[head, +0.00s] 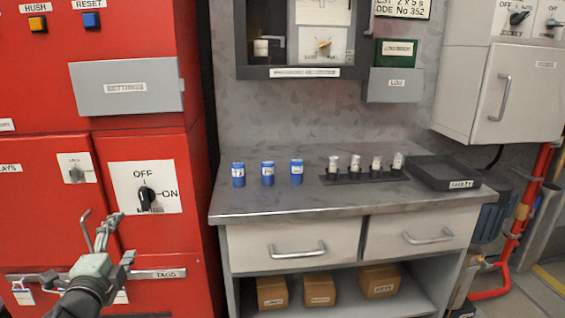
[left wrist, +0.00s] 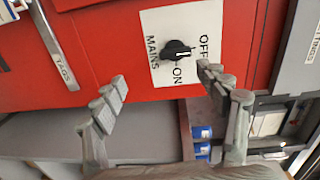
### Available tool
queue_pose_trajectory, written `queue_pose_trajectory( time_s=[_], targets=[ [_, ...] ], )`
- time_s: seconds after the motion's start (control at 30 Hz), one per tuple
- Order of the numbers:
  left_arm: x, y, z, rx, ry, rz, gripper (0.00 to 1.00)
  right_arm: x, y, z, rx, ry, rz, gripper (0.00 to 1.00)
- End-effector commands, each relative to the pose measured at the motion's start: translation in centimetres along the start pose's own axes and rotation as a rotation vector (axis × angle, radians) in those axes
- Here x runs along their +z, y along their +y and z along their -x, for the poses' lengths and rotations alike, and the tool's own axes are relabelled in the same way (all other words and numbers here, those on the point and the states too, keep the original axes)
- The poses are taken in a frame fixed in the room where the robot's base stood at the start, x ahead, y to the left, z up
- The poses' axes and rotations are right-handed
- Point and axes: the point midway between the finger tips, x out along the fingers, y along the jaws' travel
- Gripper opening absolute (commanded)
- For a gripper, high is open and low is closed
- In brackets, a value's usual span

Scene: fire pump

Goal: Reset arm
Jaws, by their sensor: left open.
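My left gripper (head: 102,217) is open in front of the red cabinet (head: 35,190), at the lower left of the head view. Nothing is between its fingers. A black rotary knob (head: 146,198) on a white OFF/ON/MAINS plate (head: 172,177) is just up and right of the gripper, and I see no contact. In the left wrist view, the open fingers (left wrist: 161,76) spread to either side below the knob (left wrist: 177,50). The exact direction of the knob's pointer is hard to tell. My right gripper is in neither view.
A grey workbench (head: 330,202) stands right of the cabinet. It holds blue cylinders (head: 268,173), a black rack of white-capped items (head: 360,176) and a black tray (head: 436,172). Cardboard boxes (head: 319,290) sit on its lower shelf. A rail labelled TAGS (head: 158,274) runs beside my gripper.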

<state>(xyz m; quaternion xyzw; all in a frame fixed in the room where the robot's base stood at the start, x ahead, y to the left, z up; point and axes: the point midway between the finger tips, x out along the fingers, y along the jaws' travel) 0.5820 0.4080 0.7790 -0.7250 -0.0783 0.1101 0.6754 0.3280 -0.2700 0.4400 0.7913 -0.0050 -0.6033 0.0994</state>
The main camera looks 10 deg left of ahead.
Motion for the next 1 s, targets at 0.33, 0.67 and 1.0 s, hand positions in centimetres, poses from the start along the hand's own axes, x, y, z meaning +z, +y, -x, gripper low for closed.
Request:
queue_pose_trajectory(
  time_s=[0.33,0.67,1.0],
  targets=[
    [0.8,21.9,9.8,0.538,-0.352,0.553,0.74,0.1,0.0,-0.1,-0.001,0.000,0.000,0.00],
    [-3.5,34.7,23.7,0.949,-0.706,0.884,0.74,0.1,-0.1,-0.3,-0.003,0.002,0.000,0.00],
    [-4.5,36.2,26.3,1.016,-0.771,0.926,0.74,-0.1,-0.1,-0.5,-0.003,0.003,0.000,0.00]
  ],
)
